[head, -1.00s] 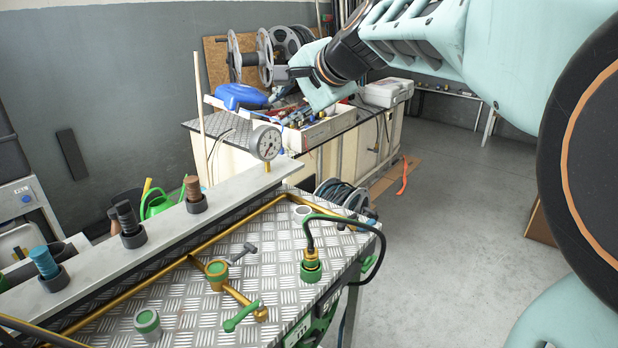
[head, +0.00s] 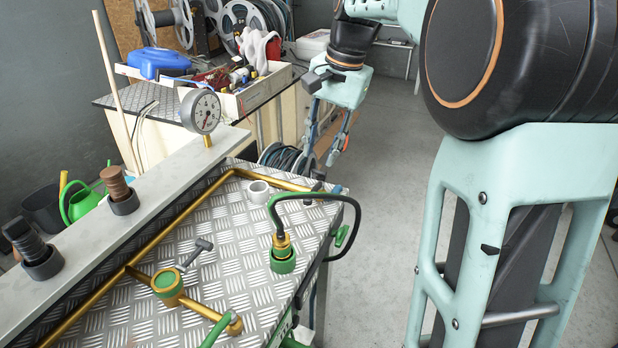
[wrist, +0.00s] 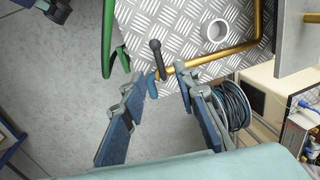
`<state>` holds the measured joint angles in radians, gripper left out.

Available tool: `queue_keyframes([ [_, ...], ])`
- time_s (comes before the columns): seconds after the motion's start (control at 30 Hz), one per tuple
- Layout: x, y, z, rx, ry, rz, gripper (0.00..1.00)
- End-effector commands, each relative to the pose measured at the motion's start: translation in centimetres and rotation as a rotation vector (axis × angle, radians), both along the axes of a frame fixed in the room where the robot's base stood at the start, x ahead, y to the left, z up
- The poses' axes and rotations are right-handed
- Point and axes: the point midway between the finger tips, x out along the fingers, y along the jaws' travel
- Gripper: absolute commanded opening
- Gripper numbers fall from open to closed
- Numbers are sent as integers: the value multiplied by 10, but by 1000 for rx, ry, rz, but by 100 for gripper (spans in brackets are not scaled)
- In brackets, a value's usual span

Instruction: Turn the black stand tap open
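The black tap (head: 318,188) is at the end of the brass pipe (head: 272,182), by the far right edge of the checker-plate table. Its black handle also shows in the wrist view (wrist: 155,47), with a small blue end piece (wrist: 151,86) below it. My gripper (head: 320,158) is open and empty, pointing down just beyond that table edge. In the wrist view, my gripper's fingertips (wrist: 157,76) are apart, one on each side of the tap. I cannot tell the exact height gap, and I see no clear contact.
A green-and-brass hose fitting (head: 283,254) with a dark hose stands near the tap. A grey-handled tap (head: 195,252), a green-handled tap (head: 218,328) and a white ring (head: 258,191) are on the table. A hose reel (wrist: 232,104) is beside the table. Open floor lies right.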

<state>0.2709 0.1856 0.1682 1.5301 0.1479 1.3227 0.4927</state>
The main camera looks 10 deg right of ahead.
Motion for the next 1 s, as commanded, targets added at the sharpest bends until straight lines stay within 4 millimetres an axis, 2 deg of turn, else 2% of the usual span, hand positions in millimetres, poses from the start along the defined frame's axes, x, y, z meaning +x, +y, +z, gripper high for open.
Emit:
queue_keyframes([
  [0.17,-2,-1,-12,-4,14,2,28],
  [0.5,5,9,-74,-4,14,2,28],
  [0.63,8,12,-92,-4,14,1,28],
  [0.8,9,14,-105,-3,12,2,28],
  [1.0,10,15,-107,-4,10,1,28],
])
